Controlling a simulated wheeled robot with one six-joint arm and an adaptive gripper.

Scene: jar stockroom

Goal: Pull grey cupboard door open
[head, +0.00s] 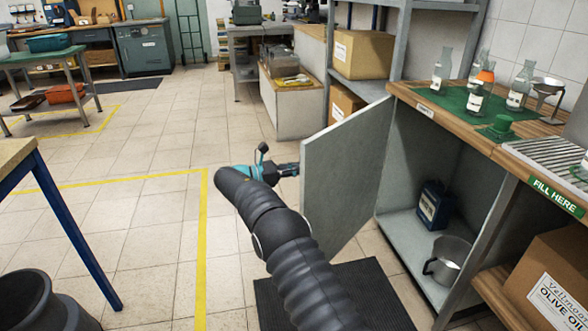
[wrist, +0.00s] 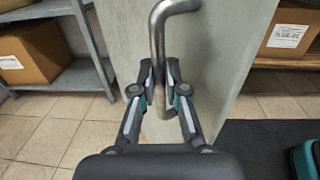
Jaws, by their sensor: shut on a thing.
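The grey cupboard door (head: 343,175) stands swung well open in the head view, its hinge side at the cupboard's left edge. The open cupboard (head: 402,225) shows its inside. In the wrist view the door (wrist: 215,60) fills the middle, with a bent metal handle (wrist: 157,45) on its face. My gripper (wrist: 160,88) is shut on the upright bar of this handle, one finger on each side. In the head view my gripper (head: 288,170) is at the door's outer face, and the handle is hidden there.
Inside the cupboard are a dark blue container (head: 434,205) and a metal pot (head: 447,262). Glass jars stand on a green mat (head: 455,100) on the counter above. A dark floor mat (head: 370,290) lies below the door. Tiled floor left of my arm is clear up to a blue-legged table (head: 75,230).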

